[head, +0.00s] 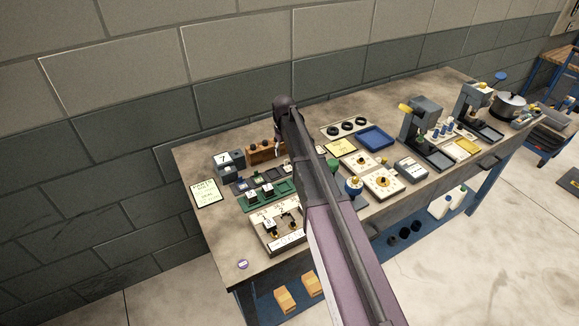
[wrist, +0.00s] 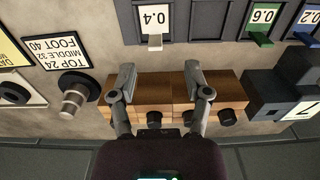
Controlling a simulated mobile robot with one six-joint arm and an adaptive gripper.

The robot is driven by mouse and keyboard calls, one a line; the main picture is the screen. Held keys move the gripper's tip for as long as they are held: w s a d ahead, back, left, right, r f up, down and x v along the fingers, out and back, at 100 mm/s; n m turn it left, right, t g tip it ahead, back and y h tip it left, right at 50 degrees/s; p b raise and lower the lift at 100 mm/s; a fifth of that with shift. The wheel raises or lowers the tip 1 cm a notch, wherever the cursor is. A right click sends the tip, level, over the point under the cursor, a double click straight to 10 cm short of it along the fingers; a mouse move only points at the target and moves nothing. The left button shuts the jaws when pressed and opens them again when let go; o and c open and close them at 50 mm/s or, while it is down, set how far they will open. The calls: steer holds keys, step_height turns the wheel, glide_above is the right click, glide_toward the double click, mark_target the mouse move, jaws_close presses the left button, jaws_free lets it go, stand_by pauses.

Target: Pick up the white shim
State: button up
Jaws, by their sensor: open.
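The white shim (wrist: 155,43) shows in the wrist view as a small pale tab at the lower edge of a dark holder (wrist: 178,22) labelled 0.4. Most of the shim is hidden inside or behind the label. My gripper (wrist: 160,80) is open and empty in the wrist view. Its two fingers are spread over a brown wooden block, and the shim is apart from them, beyond the fingertips and about midway between them. In the head view my arm hides most of the gripper, and I cannot make out the shim there.
The wooden block (wrist: 160,88) with black knobs lies under the fingers. Green (wrist: 261,39) and blue (wrist: 304,36) tabs sit in holders to the right. A dark block marked 7 (wrist: 290,95) is right, a metal knob (wrist: 75,95) left. The bench's front left corner (head: 225,262) is mostly bare.

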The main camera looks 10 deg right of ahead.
mark_target(286, 160)
steer(key=f+b, duration=0.3)
steer(key=shift+w+d+f, duration=0.1)
steer(key=shift+d+f, duration=0.15)
steer(key=shift+d, duration=0.05)
steer(key=shift+f+b, duration=0.85)
steer(key=shift+b, duration=0.25)
steer(key=shift+c, duration=0.2)
steer(key=c, duration=0.8)
